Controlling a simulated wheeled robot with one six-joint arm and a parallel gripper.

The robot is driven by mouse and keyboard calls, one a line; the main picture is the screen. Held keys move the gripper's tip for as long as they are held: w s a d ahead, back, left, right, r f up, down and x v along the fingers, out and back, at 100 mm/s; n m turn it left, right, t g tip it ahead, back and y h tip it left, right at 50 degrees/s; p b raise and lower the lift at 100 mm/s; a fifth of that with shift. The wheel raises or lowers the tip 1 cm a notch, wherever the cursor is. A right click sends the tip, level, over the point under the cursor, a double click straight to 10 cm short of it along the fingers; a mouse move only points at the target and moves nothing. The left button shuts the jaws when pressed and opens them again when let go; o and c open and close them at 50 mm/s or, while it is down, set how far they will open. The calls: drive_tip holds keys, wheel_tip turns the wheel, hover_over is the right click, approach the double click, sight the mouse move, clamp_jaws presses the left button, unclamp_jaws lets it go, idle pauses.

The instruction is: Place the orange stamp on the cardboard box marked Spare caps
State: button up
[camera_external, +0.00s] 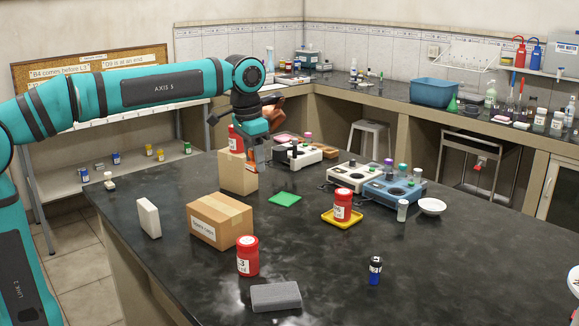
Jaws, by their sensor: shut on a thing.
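The cardboard box marked Spare caps (232,225) stands closed on the dark bench, its white label facing the lower left. My gripper (251,158) points down behind this box, beside the top of a taller plain cardboard box (235,179). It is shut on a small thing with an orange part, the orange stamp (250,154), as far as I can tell. The stamp is small and mostly hidden by the fingers. The top of the Spare caps box is bare.
A white block (148,218) is left of the marked box; a red jar (247,257) and grey block (276,297) are in front. A green pad (285,198) and yellow tray (327,219) lie right.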

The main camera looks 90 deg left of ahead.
hover_over(221, 205)
drive_tip(key=shift+s+d+f, duration=0.1)
drive_tip(key=shift+f, duration=2.3)
drive_tip(key=shift+s+f, duration=0.1)
drive_tip(key=shift+f, duration=2.25)
drive_tip(key=shift+f, duration=0.1)
drive_tip(key=o, duration=1)
drive_tip(key=shift+c, duration=0.2)
wheel_tip(221, 205, up, 12)
drive_tip(key=s, duration=0.1)
drive_tip(key=shift+d, duration=0.4)
